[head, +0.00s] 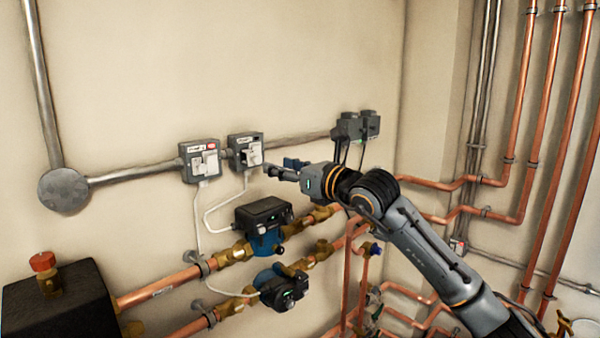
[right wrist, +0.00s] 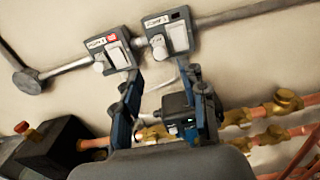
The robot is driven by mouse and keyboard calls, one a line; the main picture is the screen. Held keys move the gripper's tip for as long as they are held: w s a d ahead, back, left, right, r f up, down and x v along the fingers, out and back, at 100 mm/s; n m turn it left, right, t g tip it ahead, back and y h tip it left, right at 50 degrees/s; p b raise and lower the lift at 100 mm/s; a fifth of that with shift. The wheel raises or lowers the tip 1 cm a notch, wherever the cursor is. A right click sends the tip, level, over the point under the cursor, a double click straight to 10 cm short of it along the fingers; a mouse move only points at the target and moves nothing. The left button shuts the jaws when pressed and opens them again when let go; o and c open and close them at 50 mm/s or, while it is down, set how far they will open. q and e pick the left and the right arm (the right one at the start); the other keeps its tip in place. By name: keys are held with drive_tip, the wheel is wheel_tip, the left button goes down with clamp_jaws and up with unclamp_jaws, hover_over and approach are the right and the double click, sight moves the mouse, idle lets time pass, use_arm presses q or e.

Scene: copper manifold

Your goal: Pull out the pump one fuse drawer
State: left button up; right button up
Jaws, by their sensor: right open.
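Two grey boxes with white front parts hang side by side on the wall. The left box (head: 200,161) carries a red mark; the right box (head: 245,150) has a white front piece (head: 252,157) standing out. Both the left box (right wrist: 110,49) and the right box (right wrist: 168,34) show in the right wrist view. Their labels read "PUMP", but I cannot read the numbers surely, nor make out the drawer edges. My right gripper (head: 276,168) is just right of the right box. In the wrist view its spread fingers (right wrist: 166,104) are open and empty, below the boxes. My left gripper is out of view.
A grey conduit (head: 130,175) runs along the wall into the boxes. A black-topped pump (head: 264,214) and a second pump (head: 284,289) sit below on copper pipes. White cables hang from the boxes. More dark boxes (head: 357,126) are at right.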

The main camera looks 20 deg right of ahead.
drive_tip(key=v, duration=0.6)
drive_tip(key=shift+s, duration=0.1)
